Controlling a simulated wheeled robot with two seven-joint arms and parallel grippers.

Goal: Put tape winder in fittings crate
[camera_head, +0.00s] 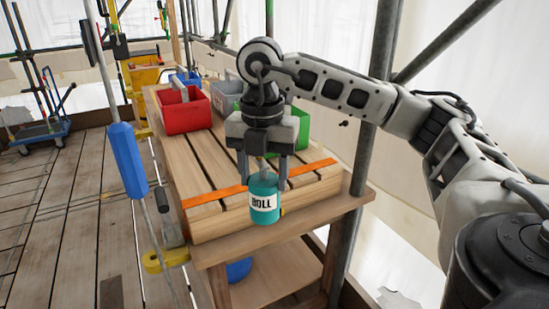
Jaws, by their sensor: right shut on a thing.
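My right gripper (263,172) points down over the near end of the wooden bench. It is shut on a teal cylinder (264,200) with a white label that seems to read "BOLL". The cylinder is upright between the fingers, in front of the bench's near edge in the picture; I cannot tell whether it touches the bench. Nothing in view is clearly a tape winder. A red crate (186,116), a grey crate (224,94) and a green crate (303,128) stand on the bench; which is the fittings crate is unclear. My gripper partly hides the grey and green ones. My left gripper is not in view.
An orange strip (215,195) crosses the slatted bench top (185,165). A blue container (187,79) stands at the back. A pole with a blue sleeve (127,160) rises left of the bench. A scaffold post (357,150) stands on the right. The plank floor at left is mostly clear.

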